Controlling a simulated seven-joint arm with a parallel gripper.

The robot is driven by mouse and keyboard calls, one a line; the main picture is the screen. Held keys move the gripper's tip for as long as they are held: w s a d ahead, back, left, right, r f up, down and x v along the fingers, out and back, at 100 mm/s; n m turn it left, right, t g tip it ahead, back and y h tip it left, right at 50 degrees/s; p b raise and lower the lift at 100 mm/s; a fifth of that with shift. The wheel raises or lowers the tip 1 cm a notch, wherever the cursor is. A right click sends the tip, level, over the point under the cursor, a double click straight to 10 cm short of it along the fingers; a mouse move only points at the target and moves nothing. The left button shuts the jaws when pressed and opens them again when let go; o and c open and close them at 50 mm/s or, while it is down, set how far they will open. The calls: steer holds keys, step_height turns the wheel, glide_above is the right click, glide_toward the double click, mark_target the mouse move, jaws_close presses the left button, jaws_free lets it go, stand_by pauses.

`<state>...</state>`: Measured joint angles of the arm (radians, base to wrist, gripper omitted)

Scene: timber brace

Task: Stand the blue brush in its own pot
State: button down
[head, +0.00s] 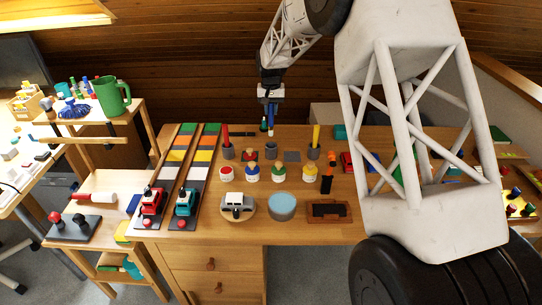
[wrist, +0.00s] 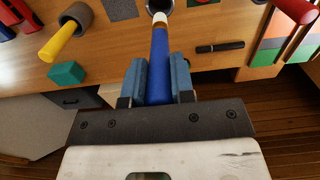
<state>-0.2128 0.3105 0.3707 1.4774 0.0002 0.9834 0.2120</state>
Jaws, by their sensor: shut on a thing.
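My gripper (head: 268,103) is shut on the blue brush; its two blue fingers also show in the wrist view (wrist: 160,80). In the wrist view the tip overlaps the near rim of this dark-mouthed pot (wrist: 171,3), partly cut off by the frame. I cannot tell whether the tip is inside it.
A pot (head: 228,153) with a red brush stands left, and a pot (head: 314,152) with a yellow brush (head: 316,135) right. A grey pad (head: 292,157) lies between. A black bar (wrist: 220,47) and a teal block (wrist: 66,73) lie near the table edge. Paint jars (head: 252,174) stand in front.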

mark_target(271, 129)
steer(key=shift+f, duration=0.1)
steer(key=shift+f, duration=2.4)
steer(key=shift+f, duration=2.6)
steer(key=c, duration=1)
jaws_free()
steer(key=shift+o, duration=0.2)
step_height(271, 129, up, 12)
steer(key=shift+r, duration=0.1)
